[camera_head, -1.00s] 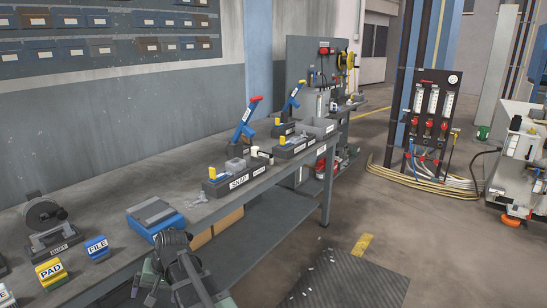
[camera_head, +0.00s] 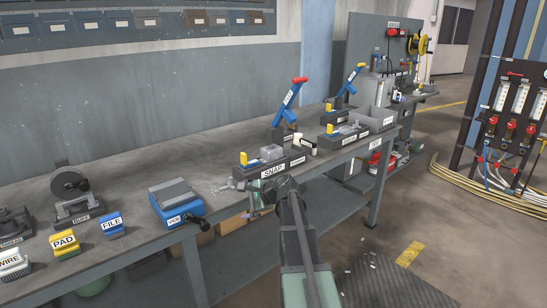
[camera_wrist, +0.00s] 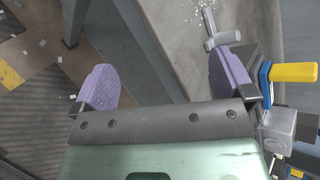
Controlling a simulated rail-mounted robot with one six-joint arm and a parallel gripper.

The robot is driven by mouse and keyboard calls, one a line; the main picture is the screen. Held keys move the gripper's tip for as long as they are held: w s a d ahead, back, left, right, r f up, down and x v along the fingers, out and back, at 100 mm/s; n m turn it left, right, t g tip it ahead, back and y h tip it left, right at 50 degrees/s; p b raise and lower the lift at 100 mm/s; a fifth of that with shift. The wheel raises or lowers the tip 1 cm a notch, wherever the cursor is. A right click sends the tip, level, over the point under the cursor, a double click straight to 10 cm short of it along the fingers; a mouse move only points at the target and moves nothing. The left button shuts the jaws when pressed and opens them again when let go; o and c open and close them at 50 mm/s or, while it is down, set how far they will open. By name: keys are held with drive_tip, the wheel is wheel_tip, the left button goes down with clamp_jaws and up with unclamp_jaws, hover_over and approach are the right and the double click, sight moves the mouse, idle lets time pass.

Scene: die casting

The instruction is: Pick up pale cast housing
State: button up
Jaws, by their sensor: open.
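A pale grey boxy casting, which looks like the pale cast housing (camera_head: 270,152), sits in the dark SNAP fixture (camera_head: 273,171) on the bench, beside a yellow handle. In the head view my arm mostly hides the gripper, near the SNAP fixture.
A light grey branched piece (camera_head: 228,186) lies on the bench left of the fixture; a similar piece shows in the wrist view (camera_wrist: 219,32) near my right finger. A blue vice (camera_head: 176,203) stands further left. Blue lever tools (camera_head: 290,98) rise behind the fixture.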

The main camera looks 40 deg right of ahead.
drive_tip(key=w+d+r+m+t+h, duration=0.1)
drive_tip(key=w+d+r+m+t, duration=0.15)
drive_tip(key=d, duration=0.25)
drive_tip(key=w+d+r+m+t, duration=0.1)
drive_tip(key=d+m, duration=0.3)
drive_tip(key=d, duration=0.1)
drive_tip(key=m+t+h+b, duration=0.2)
drive_tip(key=m+t+h, duration=0.2)
drive_tip(key=m, duration=0.6)
approach(276, 151)
drive_tip(key=w, duration=0.1)
drive_tip(key=shift+y, duration=0.3)
drive_tip(key=w, duration=1.1)
drive_tip(key=shift+w+d+f, duration=0.1)
drive_tip(key=shift+w+f, duration=0.05)
drive_tip(key=shift+f, duration=0.05)
drive_tip(key=c, duration=1.1)
drive_tip(key=shift+r, duration=0.1)
wheel_tip(276, 151, up, 20)
drive_tip(key=p, duration=2)
